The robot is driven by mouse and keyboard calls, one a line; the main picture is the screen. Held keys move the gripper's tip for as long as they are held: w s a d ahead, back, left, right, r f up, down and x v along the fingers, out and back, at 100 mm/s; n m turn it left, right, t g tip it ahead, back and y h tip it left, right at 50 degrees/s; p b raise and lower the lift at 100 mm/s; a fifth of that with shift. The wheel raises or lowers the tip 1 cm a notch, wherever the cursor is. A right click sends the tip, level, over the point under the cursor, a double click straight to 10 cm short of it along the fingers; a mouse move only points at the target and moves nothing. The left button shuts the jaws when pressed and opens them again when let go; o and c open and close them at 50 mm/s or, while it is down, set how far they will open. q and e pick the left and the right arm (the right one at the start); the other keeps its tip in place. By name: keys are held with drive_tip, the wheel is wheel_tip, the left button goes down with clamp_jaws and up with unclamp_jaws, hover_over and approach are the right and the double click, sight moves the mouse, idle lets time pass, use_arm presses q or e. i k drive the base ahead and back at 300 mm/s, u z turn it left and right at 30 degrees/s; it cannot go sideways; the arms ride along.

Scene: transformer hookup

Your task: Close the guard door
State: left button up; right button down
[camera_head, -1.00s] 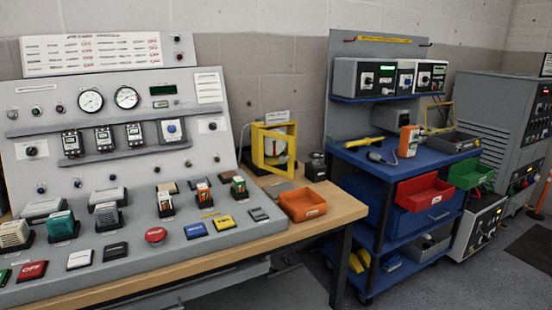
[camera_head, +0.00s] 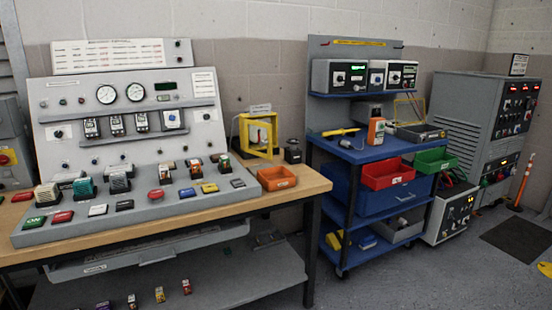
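The guard is a small yellow-framed box (camera_head: 259,135) at the back right of the wooden bench, beside the console. Its yellow frame seems to have a door standing out at an angle, but it is too small to tell how far it is open. A pale object shows inside the frame. Neither of my grippers shows in the head view.
A grey control console (camera_head: 130,140) fills the wooden bench (camera_head: 290,190). An orange bin (camera_head: 276,178) sits in front of the yellow box, and a small dark device (camera_head: 293,151) stands right of it. A blue cart (camera_head: 350,152) stands to the right. Floor at the front right is clear.

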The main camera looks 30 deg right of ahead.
sight(247, 122)
drive_tip(key=u, duration=1.65)
drive_tip(key=k, duration=0.1)
drive_tip(key=z, duration=2.85)
drive_tip(key=i, duration=0.85)
drive_tip(key=u, duration=0.1)
